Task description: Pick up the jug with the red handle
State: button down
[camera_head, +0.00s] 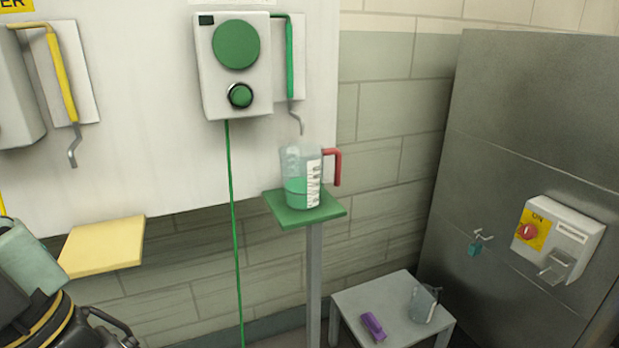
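The jug with the red handle (302,178) is clear, with a white measuring scale and green liquid in its lower part. It stands upright on a green platform (305,208), and its red handle (336,167) points right. A bent metal spout hangs above it from a green pipe. My arm shows at the bottom left corner, with black parts and a yellow ring. A black part at its right end seems to be my gripper (112,328), well left of and below the jug. It is cut off by the frame, and its fingers cannot be made out clearly.
A yellow platform (102,246) juts out at left, near my arm. A green cord (235,230) hangs between it and the jug. A low grey table (395,315) at right holds a purple item (373,326) and another clear jug (423,304). A grey cabinet (520,130) stands at far right.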

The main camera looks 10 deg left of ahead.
aim_at(302, 164)
jog(key=k+z, duration=0.2)
jog(key=z, duration=1.15)
jog(key=u, duration=1.65)
jog(key=i+j+z, duration=0.25)
jog(key=i+j, duration=0.35)
jog(key=z, duration=1.25)
jog(key=i+j, duration=0.05)
